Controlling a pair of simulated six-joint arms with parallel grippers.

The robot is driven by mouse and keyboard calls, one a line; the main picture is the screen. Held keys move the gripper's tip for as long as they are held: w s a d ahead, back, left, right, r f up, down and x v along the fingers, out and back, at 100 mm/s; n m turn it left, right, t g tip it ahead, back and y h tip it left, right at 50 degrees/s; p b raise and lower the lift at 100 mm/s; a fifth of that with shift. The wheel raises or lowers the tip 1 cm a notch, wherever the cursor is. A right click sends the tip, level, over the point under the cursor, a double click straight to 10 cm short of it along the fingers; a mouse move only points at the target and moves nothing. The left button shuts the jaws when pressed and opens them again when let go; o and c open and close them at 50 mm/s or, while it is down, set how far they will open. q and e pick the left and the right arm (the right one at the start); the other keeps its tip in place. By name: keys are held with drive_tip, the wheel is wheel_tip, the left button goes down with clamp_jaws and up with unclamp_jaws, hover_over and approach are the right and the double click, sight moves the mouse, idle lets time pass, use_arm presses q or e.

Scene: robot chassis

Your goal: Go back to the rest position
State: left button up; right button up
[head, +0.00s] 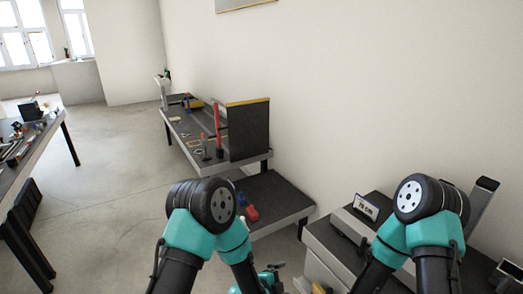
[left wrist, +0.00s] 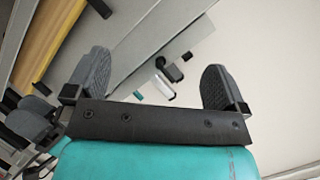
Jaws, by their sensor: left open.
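Both of my arms show in the head view, bent at teal and black joints, with their forearms running down to the bottom edge. My left gripper shows in the left wrist view (left wrist: 155,85), with its two dark ridged fingers spread wide apart and nothing between the tips. Small dark and white items (left wrist: 168,76) appear beyond the fingers, apart from them. In the head view a teal part of my left arm shows low at the bottom edge, but its fingers cannot be made out. My right gripper is outside the views.
A workbench with tools (head: 185,120) and a dark upright panel (head: 248,130) stands ahead by the wall. A low dark platform (head: 275,195) holds a red item (head: 252,213). Another tool table (head: 40,145) stands left; open floor lies between.

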use_arm(q)
drive_tip(key=s+a+f+n+g+y, duration=0.25)
drive_tip(key=s+a+n, duration=0.2)
drive_tip(key=a, duration=0.35)
drive_tip(key=s+a+f+n+g+y, duration=0.1)
drive_tip(key=s+a+f+n, duration=0.2)
drive_tip(key=a+n, duration=0.4)
drive_tip(key=s+a+f+n+g+y, duration=0.1)
drive_tip(key=s+a+f+n+y, duration=0.2)
drive_tip(key=a, duration=0.5)
drive_tip(key=s+a+n+g, duration=0.3)
drive_tip(key=s+a+n, duration=0.4)
drive_tip(key=s+n, duration=0.1)
drive_tip(key=shift+s+f, duration=0.15)
drive_tip(key=shift+s, duration=0.4)
drive_tip(key=shift+g, duration=0.25)
